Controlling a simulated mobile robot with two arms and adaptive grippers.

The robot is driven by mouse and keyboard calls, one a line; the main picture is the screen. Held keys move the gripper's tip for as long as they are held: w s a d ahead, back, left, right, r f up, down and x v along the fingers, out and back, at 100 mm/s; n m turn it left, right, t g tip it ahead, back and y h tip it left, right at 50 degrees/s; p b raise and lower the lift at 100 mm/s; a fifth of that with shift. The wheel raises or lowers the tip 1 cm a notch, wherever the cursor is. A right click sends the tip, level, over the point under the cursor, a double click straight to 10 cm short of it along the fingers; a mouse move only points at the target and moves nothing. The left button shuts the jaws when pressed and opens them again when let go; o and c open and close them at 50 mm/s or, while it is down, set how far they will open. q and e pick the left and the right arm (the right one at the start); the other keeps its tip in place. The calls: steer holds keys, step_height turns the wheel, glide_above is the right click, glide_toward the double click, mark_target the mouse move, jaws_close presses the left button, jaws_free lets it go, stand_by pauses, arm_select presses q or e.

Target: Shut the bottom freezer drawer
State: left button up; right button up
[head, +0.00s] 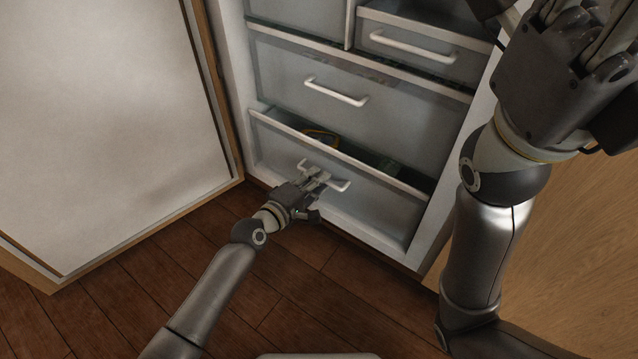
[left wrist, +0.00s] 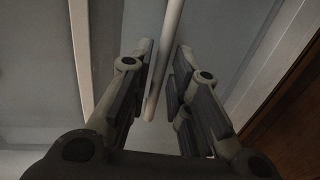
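The bottom freezer drawer (head: 375,205) is pulled out a little, and a gap shows along its top edge with a few items inside. Its white bar handle (head: 338,185) is at the front. My left gripper (head: 318,178) is at this handle. In the left wrist view the handle (left wrist: 167,60) runs between the spread fingers of the left gripper (left wrist: 160,95), with space visible on the right side. My right gripper (head: 570,60) is raised at the upper right, close to the head camera; its fingertips are cut off or hard to make out.
The drawer above (head: 350,90) looks shut. A smaller upper right drawer (head: 410,55) stands slightly out. An open white door (head: 110,120) is on the left. The wooden floor (head: 290,300) in front is clear apart from my left arm. A wooden panel (head: 570,240) is on the right.

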arm_select(q)
steer(key=shift+x, duration=0.75)
jaws_close()
